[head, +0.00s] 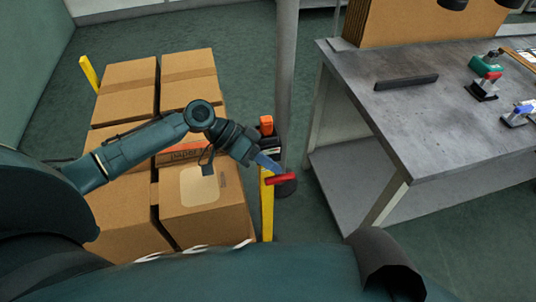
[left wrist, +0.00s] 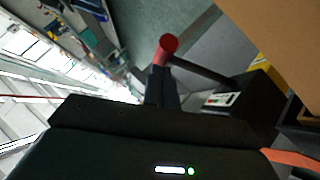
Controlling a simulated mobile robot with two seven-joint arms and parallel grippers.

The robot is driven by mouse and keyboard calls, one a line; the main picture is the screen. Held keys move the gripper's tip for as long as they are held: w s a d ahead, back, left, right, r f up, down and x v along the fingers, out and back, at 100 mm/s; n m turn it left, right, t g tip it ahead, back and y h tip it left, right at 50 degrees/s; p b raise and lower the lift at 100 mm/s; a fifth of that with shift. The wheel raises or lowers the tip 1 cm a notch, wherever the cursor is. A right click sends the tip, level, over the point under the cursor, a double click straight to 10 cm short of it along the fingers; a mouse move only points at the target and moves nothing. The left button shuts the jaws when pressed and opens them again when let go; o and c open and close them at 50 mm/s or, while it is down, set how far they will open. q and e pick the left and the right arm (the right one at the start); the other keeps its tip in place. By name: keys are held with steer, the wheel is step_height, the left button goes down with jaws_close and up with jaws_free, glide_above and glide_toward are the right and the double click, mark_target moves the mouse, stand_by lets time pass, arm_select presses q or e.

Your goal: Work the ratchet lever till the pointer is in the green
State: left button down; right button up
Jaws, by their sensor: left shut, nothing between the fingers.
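The ratchet lever's red grip (head: 282,179) sticks out beside the yellow post at the centre of the head view. In the left wrist view the red grip (left wrist: 168,46) sits at the end of a dark rod that runs to a black housing (left wrist: 255,98). A small gauge strip (left wrist: 218,99) with white, green and red shows on the housing; its pointer is too small to read. My left gripper (head: 270,164) is shut and empty, its fingertips close to the red grip. Whether they touch it I cannot tell. My right gripper is not in view.
Stacked cardboard boxes (head: 203,212) stand under and left of my left arm. A yellow post (head: 267,212) stands at their right edge, a grey pillar (head: 286,70) behind. A grey workbench (head: 420,120) with tools is at right. Floor between post and bench is open.

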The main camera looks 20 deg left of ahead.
mark_target(267, 179)
arm_select(q)
steer(key=shift+s+d+f+m+t+y+p, duration=0.3)
steer(key=shift+s+f+t+y+p, duration=0.1)
steer(key=shift+f, duration=0.1)
steer(key=shift+s+d+f+m+t+y+p, duration=0.15)
steer(key=shift+s+f+m+t+y+p, duration=0.15)
steer(key=shift+s+f+y, duration=0.15)
steer(key=shift+s+d+f, duration=0.15)
steer(key=shift+f, duration=0.3)
steer(key=shift+s+d+f, duration=0.1)
steer(key=shift+f, duration=0.3)
steer(key=shift+r, duration=0.1)
